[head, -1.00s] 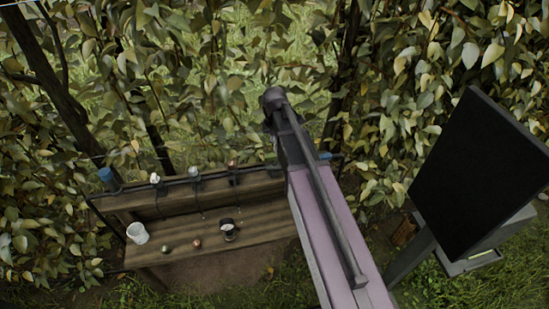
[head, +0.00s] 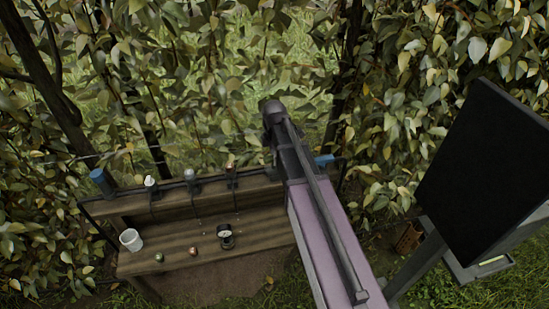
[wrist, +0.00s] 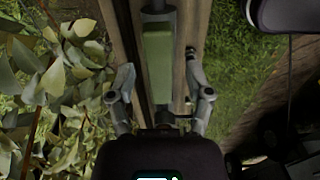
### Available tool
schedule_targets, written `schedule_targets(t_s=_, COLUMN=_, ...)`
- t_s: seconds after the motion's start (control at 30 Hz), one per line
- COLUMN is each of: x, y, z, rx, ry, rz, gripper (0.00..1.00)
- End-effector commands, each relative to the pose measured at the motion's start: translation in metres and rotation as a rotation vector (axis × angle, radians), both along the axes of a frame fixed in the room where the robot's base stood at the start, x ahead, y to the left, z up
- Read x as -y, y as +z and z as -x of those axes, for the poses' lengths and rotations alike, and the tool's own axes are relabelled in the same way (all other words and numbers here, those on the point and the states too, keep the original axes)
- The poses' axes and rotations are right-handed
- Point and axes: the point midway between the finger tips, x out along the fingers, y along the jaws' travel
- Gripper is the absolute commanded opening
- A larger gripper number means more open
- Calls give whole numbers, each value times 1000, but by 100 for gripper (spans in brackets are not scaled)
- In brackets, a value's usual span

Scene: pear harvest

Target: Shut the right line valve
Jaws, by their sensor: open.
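In the wrist view my gripper (wrist: 166,84) is open, its two fingers spread to either side of a green bar-like part (wrist: 158,62). That part has a grey metal end above it and runs along the wooden boards. I cannot tell whether it is the right line valve's handle, or whether the fingers touch it. In the head view a blue part (head: 324,160) shows at the bench's right end, just right of my arm, which hides much of that end. Another blue part (head: 102,181) stands at the left end. My gripper is not clearly seen in the head view.
The wooden bench (head: 185,253) carries a white cup (head: 131,240), a dark gauge-like object (head: 226,236) and small round items. Several fittings line its back rail. Foliage (head: 230,90) stands close behind. A dark panel (head: 485,165) stands at right.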

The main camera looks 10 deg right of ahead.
Motion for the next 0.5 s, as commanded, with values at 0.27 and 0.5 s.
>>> schedule_targets(t_s=0.27, x=0, y=0, z=0, rx=0, ry=0, rz=0, gripper=66)
schedule_targets(t_s=0.5, x=0, y=0, z=0, rx=0, ry=0, rz=0, gripper=0)
